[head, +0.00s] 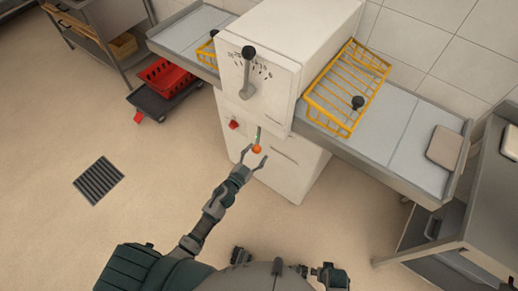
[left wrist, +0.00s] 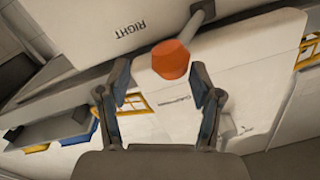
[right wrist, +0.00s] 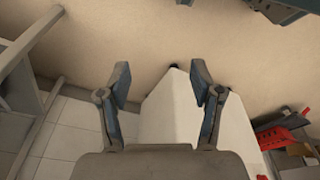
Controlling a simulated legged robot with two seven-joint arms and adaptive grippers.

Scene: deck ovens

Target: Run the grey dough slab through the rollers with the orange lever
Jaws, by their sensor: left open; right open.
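The orange lever knob (head: 257,149) sits on a short stem at the front of the white dough sheeter (head: 262,75). My left gripper (head: 254,162) is open just in front of the knob. In the left wrist view the knob (left wrist: 171,60) shows between and slightly beyond the fingertips (left wrist: 160,75), with no clear contact. A greyish slab (head: 444,147) lies at the outer end of the right belt (head: 385,122). The roller gap is hidden inside the housing. My right gripper is open and empty in the right wrist view (right wrist: 160,78), above the floor.
Yellow wire guards (head: 347,88) cover the belts beside the housing. A black-knobbed lever (head: 247,75) and a red button (head: 234,124) are on the front. A similar slab (head: 510,142) lies on the right bench. A red crate (head: 166,78) sits at left. The left floor is clear around a drain (head: 98,180).

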